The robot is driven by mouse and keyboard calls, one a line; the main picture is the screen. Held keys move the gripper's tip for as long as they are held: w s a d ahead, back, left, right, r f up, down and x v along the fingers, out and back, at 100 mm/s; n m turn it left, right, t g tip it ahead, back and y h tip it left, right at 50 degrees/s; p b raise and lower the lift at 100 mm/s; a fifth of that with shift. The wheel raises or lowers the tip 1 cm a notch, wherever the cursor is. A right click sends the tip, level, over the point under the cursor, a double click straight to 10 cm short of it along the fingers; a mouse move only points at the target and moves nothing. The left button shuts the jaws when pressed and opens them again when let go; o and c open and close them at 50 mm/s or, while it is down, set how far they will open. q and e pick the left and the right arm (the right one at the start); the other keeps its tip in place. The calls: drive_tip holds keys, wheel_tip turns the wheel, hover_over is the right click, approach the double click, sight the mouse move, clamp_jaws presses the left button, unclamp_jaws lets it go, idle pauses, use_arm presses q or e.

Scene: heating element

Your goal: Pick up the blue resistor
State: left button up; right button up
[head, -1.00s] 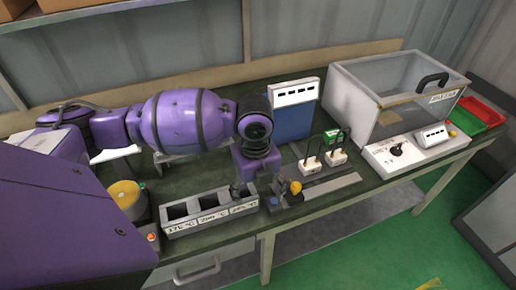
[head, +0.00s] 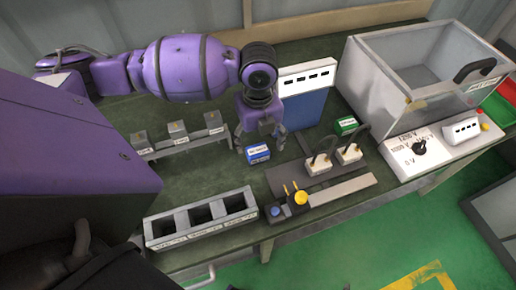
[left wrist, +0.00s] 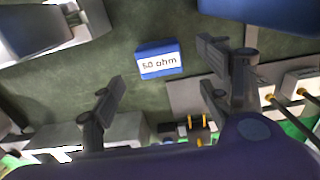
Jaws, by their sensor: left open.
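The blue resistor (head: 258,153) is a small blue block with a white label, lying on the dark green bench top. In the left wrist view the blue resistor (left wrist: 157,60) reads "50 ohm" and lies between the fingertips, slightly turned. My left gripper (head: 261,138) is open and points down close to the resistor, with one finger to each side in the picture. In the left wrist view the left gripper (left wrist: 161,66) shows both fingers apart and nothing held. I cannot tell how high the fingertips are above the bench. My right gripper is not in view.
A three-slot grey box (head: 203,220) stands at the front edge. A rack with grey blocks (head: 178,131) is left of the gripper. A plug fixture (head: 318,164) and a green block (head: 346,124) are right. A blue panel (head: 304,105) stands behind. A clear box (head: 365,75) is farther right.

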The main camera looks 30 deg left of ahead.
sight(258, 150)
use_arm(q)
drive_tip(key=f, duration=0.5)
drive_tip(key=shift+w+a+f, duration=0.15)
drive_tip(key=shift+a+f, duration=0.05)
drive_tip(key=shift+f, duration=0.05)
drive_tip(key=shift+r, duration=0.1)
drive_tip(key=c, duration=1.3)
drive_tip(key=shift+r, duration=0.1)
